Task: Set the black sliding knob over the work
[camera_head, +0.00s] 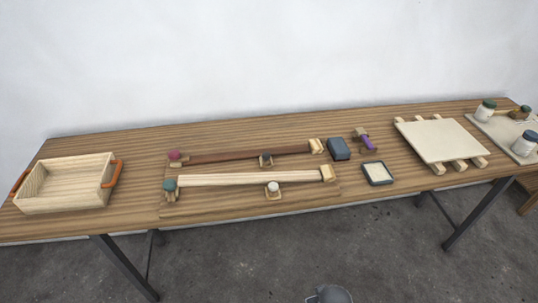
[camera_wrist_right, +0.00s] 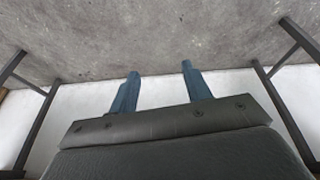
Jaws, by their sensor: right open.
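The black sliding knob (camera_head: 265,157) sits on a small pale wooden piece at the front side of the dark brown rail (camera_head: 225,154), right of the rail's middle. A pale rail (camera_head: 230,180) lies in front of it, with a white knob (camera_head: 273,187) on a similar wooden piece. A pale square board (camera_head: 440,139) rests on wooden strips at the right; I cannot tell whether this is the work. My right gripper (camera_wrist_right: 160,72) is open and empty, with grey floor behind its blue fingers, away from the knobs. My left gripper is not in view.
A red ball (camera_head: 175,155) and a teal ball (camera_head: 169,185) are at the rails' left ends. A wooden tray (camera_head: 65,195) stands left. A dark block (camera_head: 338,149), a purple-handled tool (camera_head: 367,142), a small dark tray (camera_head: 378,181) and jars (camera_head: 485,111) stand right. The table's front edge is mostly clear.

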